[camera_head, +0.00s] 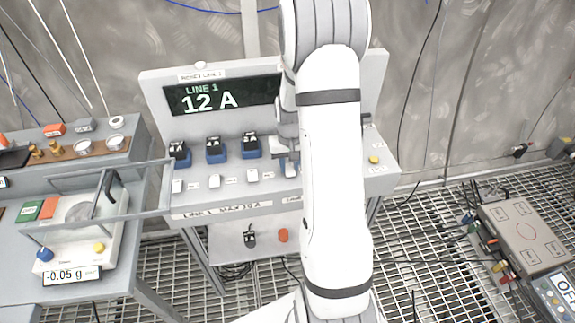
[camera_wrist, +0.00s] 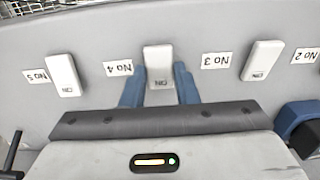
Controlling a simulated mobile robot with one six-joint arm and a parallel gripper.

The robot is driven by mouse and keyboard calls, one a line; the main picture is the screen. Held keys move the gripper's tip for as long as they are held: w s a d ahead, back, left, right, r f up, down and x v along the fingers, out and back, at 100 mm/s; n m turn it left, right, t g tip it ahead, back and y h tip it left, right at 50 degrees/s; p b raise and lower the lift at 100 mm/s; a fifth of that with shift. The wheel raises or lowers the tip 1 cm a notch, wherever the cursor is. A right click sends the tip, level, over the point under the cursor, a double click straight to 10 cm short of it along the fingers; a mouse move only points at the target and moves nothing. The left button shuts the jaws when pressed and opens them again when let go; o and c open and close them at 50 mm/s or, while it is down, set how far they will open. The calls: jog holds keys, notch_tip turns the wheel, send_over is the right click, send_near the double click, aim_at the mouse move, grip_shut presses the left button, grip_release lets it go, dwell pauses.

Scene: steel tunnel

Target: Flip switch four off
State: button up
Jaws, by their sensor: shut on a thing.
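Switch four (camera_wrist: 158,62) is a white rocker marked ON, with the "No 4" label (camera_wrist: 118,68) to its left in the upside-down wrist view. My gripper (camera_wrist: 159,78) has its two blue fingers on either side of this switch, shut on it. In the head view my gripper (camera_head: 287,163) is at the control panel (camera_head: 220,209), mostly covered by my white arm. Switch four is not clearly visible there.
Neighbouring switches (camera_wrist: 262,60) (camera_wrist: 65,75) stand close on both sides, also marked ON. Blue-based black devices (camera_head: 216,150) stand behind the row. The display (camera_head: 222,95) reads "LINE 1 12 A". A scale (camera_head: 75,235) stands left; a grey box (camera_head: 522,236) lies right.

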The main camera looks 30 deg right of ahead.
aim_at(291, 175)
jog(key=t+b, duration=0.1)
jog(key=b, duration=0.2)
jog(key=shift+s+a+f+t+h+b, duration=0.1)
jog(key=shift+s+f+t+h+b, duration=0.2)
jog(key=shift+t, duration=0.1)
jog(key=shift+r+t+b, duration=0.2)
jog(key=shift+t+b, duration=0.2)
jog(key=shift+b, duration=0.2)
jog(key=shift+o, duration=0.2)
jog(key=shift+r, duration=0.1)
jog(key=shift+c, duration=0.2)
jog(key=o, duration=1)
jog(key=v, duration=0.7)
jog(key=shift+s+a+r, duration=0.1)
jog(key=shift+a+r, duration=0.05)
jog(key=shift+r, duration=0.2)
